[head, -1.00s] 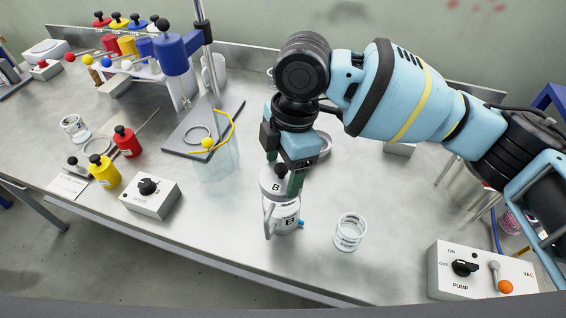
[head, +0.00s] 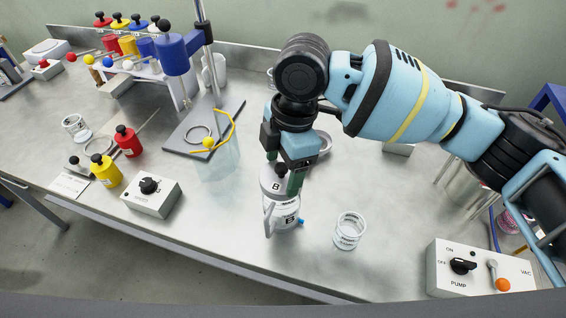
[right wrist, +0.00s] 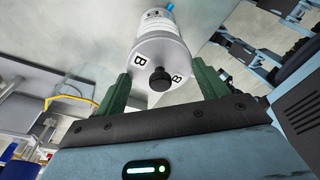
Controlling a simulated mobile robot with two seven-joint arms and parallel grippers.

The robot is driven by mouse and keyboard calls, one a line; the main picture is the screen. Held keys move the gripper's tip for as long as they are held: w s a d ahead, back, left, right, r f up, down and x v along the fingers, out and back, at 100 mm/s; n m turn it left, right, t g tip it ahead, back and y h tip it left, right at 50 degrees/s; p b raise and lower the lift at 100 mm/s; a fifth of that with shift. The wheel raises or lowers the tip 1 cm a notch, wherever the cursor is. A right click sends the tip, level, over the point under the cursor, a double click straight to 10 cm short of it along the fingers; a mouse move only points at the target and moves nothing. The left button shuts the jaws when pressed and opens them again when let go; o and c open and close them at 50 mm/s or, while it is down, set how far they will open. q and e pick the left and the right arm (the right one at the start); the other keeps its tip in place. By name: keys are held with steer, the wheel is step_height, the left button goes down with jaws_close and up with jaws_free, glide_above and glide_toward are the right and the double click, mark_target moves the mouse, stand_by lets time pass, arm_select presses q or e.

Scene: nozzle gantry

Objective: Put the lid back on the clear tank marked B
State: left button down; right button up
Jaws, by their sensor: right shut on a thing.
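The tank marked B (head: 287,222) stands near the front edge of the bench, with a side handle and a small blue fitting. Its grey lid (head: 268,183), marked B, shows directly above the tank in the head view. My right gripper (right wrist: 162,88) is shut on the lid, one green finger on each side of it. In the right wrist view the lid's black knob (right wrist: 160,79) sits between the fingers, and the tank body shows behind the lid. I cannot tell whether the lid touches the tank's rim. My left gripper is not in view.
A clear ring-marked cup (head: 349,231) stands right of the tank. A pump control box (head: 480,267) is at the front right. A stand with a clear beaker (head: 219,163) and a grey dial box (head: 150,195) are to the left. The bench between is clear.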

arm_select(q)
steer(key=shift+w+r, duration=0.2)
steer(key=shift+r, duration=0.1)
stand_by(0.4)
arm_select(e)
steer(key=o, duration=1)
steer(key=shift+o, duration=0.5)
steer(key=shift+r+p, duration=1.25)
steer(key=shift+r, duration=1.2)
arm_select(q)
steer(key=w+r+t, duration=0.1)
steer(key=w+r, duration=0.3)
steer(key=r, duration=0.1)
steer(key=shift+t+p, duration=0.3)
arm_select(e)
steer(key=shift+r, duration=1.1)
